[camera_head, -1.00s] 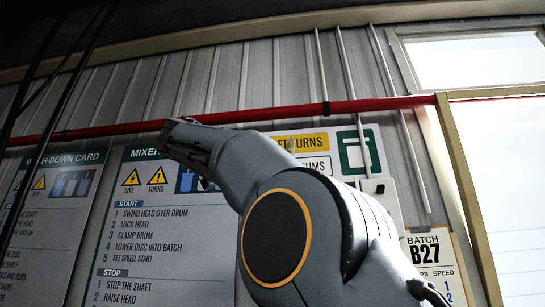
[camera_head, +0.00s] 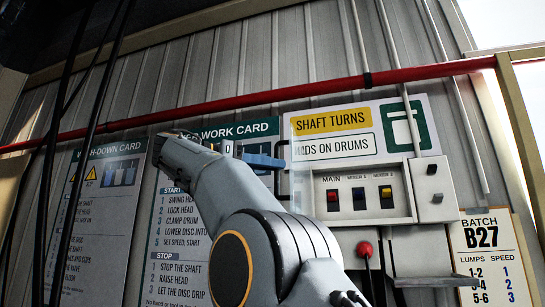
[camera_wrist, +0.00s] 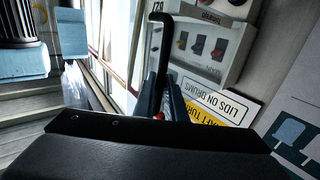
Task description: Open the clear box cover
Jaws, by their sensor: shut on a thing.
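The grey switch box (camera_head: 398,192) is on the wall at the right in the head view, with three rocker switches on its front. It also shows at the top of the wrist view (camera_wrist: 235,45). The clear cover is hard to make out, and I cannot tell its angle. A black bar handle (camera_head: 284,191) stands at the box's left side. It is a long bent bar in the wrist view (camera_wrist: 163,50). My gripper (camera_head: 274,162) is at this handle. In the wrist view its blue fingers (camera_wrist: 164,98) are shut around the handle's lower part.
A red-knobbed lever (camera_head: 365,248) is below the box. A red pipe (camera_head: 240,103) runs across the wall above. Dark cables (camera_head: 50,150) hang at the left. Wall cards (camera_head: 105,210) and a batch sheet (camera_head: 490,260) are flat on the wall.

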